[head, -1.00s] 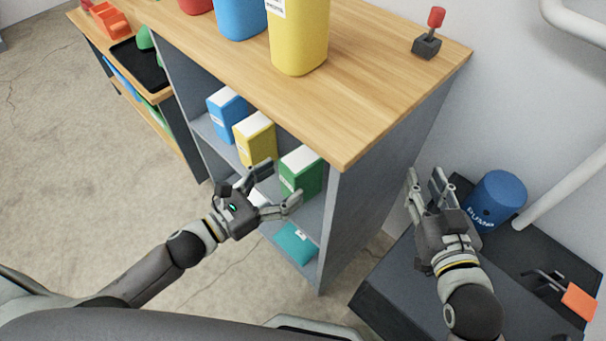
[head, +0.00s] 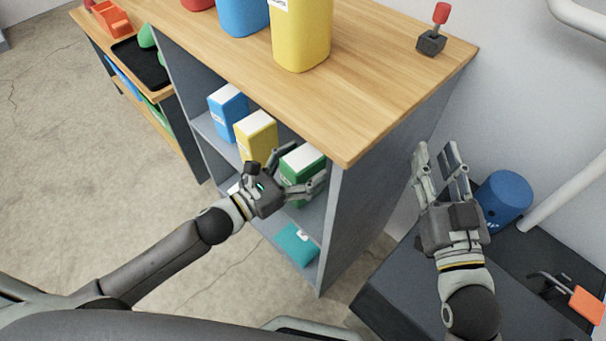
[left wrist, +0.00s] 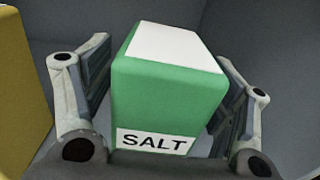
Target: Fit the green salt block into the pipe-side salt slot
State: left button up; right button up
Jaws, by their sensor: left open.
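The green salt block (head: 301,165) stands upright on the upper shelf inside the cabinet, at the right end of a row. In the left wrist view the green block (left wrist: 165,95) has a white top and a label reading SALT. My left gripper (head: 301,171) is open, with one finger on each side of the block. I cannot tell whether the fingers touch it. My right gripper (head: 437,158) is open and empty, right of the cabinet and above the dark bench. I cannot make out the pipe-side salt slot.
A yellow block (head: 256,133) and a blue block (head: 228,110) stand left of the green one. A teal packet (head: 297,243) lies on the lower shelf. The cabinet's wooden top (head: 365,85) overhangs the shelf. A blue pump (head: 504,197) stands at right by a white pipe (head: 565,192).

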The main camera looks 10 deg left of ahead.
pick_arm(q)
jog(key=shift+c, duration=0.4)
grip_shut()
jog(key=shift+r, duration=0.25)
jog(key=shift+r, duration=0.15)
